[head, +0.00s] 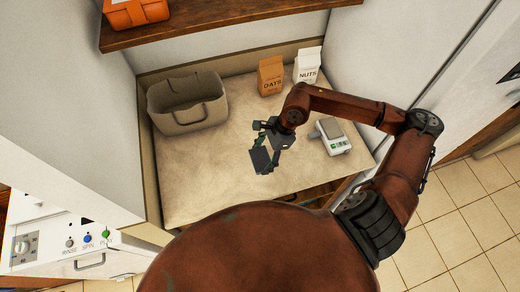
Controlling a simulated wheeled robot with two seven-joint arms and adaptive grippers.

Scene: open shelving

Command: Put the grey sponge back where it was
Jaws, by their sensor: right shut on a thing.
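My right gripper (267,151) reaches in from the right over the middle of the beige counter (200,180). It is shut on a dark grey, flat, block-like piece, the grey sponge (261,160). The sponge is tilted and appears held above the counter. Its exact height cannot be told from this view. My left gripper does not show.
A beige-grey basket (188,112) stands at the back left of the counter. An oats bag (270,77) and a nuts bag (308,65) stand at the back. A scale (332,143) sits at the right. A wooden shelf (200,22) with an orange box (136,12) overhangs.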

